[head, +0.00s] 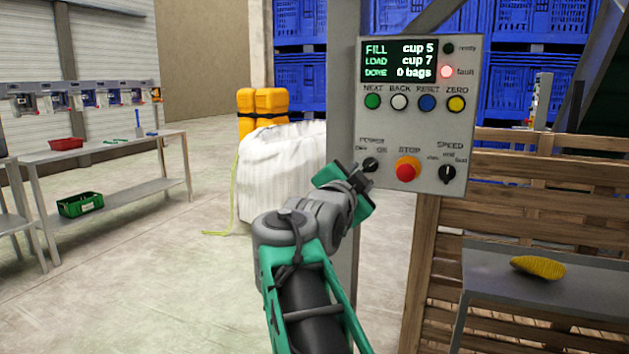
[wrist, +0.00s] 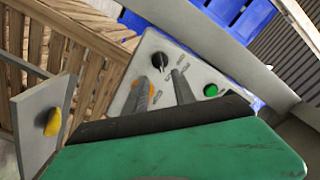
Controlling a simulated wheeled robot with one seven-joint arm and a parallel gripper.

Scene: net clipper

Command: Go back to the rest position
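My gripper (head: 364,174), at the end of the green and grey arm, is close to the lower left of the grey control panel (head: 425,135), near the black power knob (head: 371,164). In the wrist view, the two grey fingers of my gripper (wrist: 162,86) stand apart with nothing held between them, pointing at the panel. Whether the fingertips touch the panel cannot be told. The panel display (head: 400,60) reads FILL cup 5, LOAD cup 7, DONE 0 bags. The fault lamp (head: 446,72) is lit and the ready lamp (head: 448,48) is dark.
The red stop button (head: 407,170) sits right of my gripper. A wooden slatted barrier (head: 560,200) stands below the panel. A grey shelf (head: 500,295) holds a yellow item (head: 538,267). A white bulk bag (head: 280,175) stands behind. The floor at left is clear before the workbench (head: 110,155).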

